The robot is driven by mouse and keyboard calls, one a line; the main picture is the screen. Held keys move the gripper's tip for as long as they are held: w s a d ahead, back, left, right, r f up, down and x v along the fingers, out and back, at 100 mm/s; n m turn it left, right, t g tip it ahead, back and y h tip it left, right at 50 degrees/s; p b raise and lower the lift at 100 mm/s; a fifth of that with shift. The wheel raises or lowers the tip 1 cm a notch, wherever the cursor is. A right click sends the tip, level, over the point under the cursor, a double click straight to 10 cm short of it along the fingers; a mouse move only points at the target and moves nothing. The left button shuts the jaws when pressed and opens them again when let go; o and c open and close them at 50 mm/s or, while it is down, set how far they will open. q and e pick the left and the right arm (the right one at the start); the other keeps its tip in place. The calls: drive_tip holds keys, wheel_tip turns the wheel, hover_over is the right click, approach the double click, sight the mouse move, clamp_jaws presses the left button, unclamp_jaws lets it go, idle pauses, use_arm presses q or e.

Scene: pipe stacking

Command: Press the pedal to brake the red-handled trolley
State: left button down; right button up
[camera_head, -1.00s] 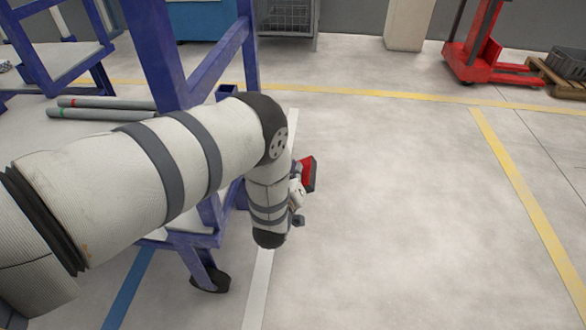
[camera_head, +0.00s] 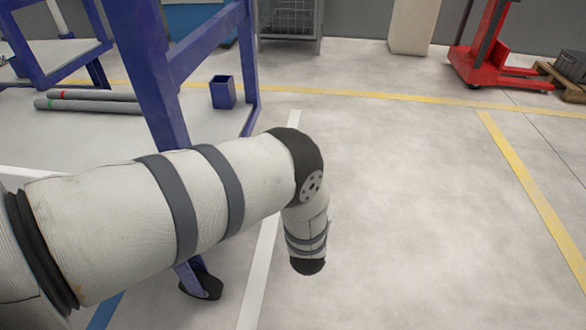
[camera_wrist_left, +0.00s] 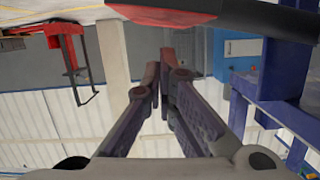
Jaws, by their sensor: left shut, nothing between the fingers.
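A blue-framed trolley (camera_head: 160,85) stands left of centre in the head view, with a dark castor (camera_head: 203,286) on the floor. No red handle shows on it, and I cannot identify the pedal. My left arm crosses in front of the frame, and its forearm hangs down right of the castor. My left gripper is hidden in the head view. In the left wrist view, its fingers (camera_wrist_left: 159,71) are shut and empty. A dark piece with a red patch (camera_wrist_left: 165,16) is close above them in that picture; I cannot tell what it is. My right gripper is out of view.
A red lifter (camera_head: 490,65), a pallet (camera_head: 562,80) and a wire cage (camera_head: 290,22) stand at the back. The floor right of my arm is clear.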

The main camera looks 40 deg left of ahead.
use_arm(q)
drive_tip(key=shift+w+d+f+b, duration=0.15)
drive_tip(key=shift+f+b, duration=0.4)
drive_tip(key=shift+f, duration=0.5)
